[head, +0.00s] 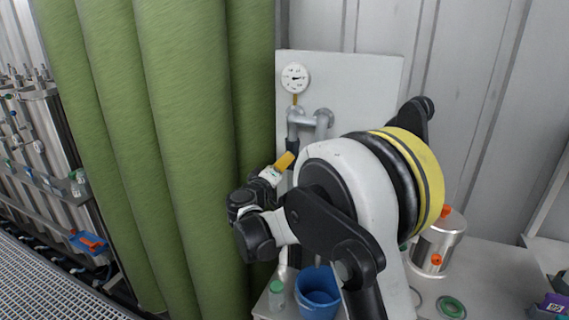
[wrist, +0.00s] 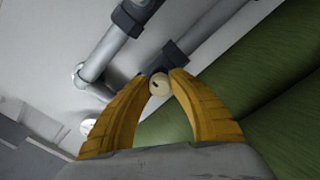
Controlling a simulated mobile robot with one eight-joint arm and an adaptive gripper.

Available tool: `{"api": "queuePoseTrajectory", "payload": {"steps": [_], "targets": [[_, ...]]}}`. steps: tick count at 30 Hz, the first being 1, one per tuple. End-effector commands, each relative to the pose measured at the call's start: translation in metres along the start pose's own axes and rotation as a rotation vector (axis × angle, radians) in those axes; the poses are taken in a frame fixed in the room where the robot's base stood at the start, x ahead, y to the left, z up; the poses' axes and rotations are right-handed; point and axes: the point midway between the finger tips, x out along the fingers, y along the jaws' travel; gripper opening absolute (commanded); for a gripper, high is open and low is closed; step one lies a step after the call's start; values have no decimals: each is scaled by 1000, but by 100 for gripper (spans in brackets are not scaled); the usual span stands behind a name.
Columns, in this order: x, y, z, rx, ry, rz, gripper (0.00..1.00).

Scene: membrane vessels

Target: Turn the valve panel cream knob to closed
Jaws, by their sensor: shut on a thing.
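The cream knob (wrist: 159,85) shows in the wrist view as a small round piece with a dark mark on its face. My gripper (wrist: 162,80) has its two yellow fingers closed in on either side of the knob, with the tips at its edges. In the head view my gripper (head: 284,162) reaches the pipework on the pale valve panel (head: 355,85), and the knob itself is hidden there. I cannot tell the knob's turn position from its mark.
A round gauge (head: 295,78) sits on the panel above grey pipes (head: 322,120). Large green vertical membranes (head: 180,120) stand close on the left. Below are a blue bucket (head: 318,295), a clear bottle (head: 277,297) and a steel pot (head: 438,243) on a pale surface.

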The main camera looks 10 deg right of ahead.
Motion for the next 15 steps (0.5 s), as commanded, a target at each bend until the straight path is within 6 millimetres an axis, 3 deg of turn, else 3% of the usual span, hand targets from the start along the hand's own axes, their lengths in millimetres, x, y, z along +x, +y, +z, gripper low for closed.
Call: {"api": "queuePoseTrajectory", "payload": {"steps": [10, 11, 12, 13, 15], "targets": [[0, 0, 1, 3, -2, 0, 0], [0, 0, 1, 3, -2, 0, 27], [0, 0, 1, 2, -2, 0, 39], [0, 0, 1, 2, -2, 0, 48], [0, 0, 1, 2, -2, 0, 48]]}}
